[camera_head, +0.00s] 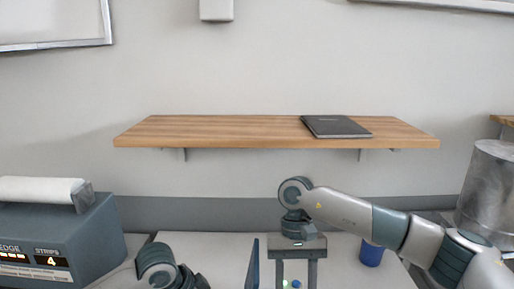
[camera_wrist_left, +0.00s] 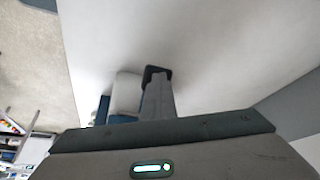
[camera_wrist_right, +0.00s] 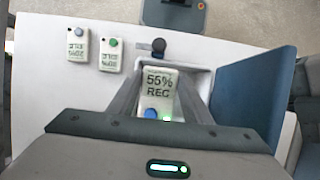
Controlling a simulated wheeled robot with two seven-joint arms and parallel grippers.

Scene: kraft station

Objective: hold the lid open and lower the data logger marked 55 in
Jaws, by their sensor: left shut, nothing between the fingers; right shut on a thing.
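The data logger marked 55 (camera_wrist_right: 158,88), a white block reading "55% REG" with a blue and a green dot, is gripped between the fingers of my right gripper (camera_wrist_right: 160,95). In the right wrist view it hangs over a pale, open recess (camera_wrist_right: 200,78). The blue lid (camera_wrist_right: 254,95) stands raised beside that recess; its edge also shows in the head view (camera_head: 252,265), left of my right gripper (camera_head: 298,262). My left gripper (camera_wrist_left: 157,75) is shut and empty over a pale surface; its contact with the lid cannot be seen.
Two other white loggers (camera_wrist_right: 78,43) (camera_wrist_right: 112,52) lie on the table beside the recess. A dark knob (camera_wrist_right: 158,45) stands near it. A blue cup (camera_head: 371,250) is right of my right gripper. A strip machine (camera_head: 60,240) stands left; a wall shelf (camera_head: 260,130) holds a dark notebook (camera_head: 337,126).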

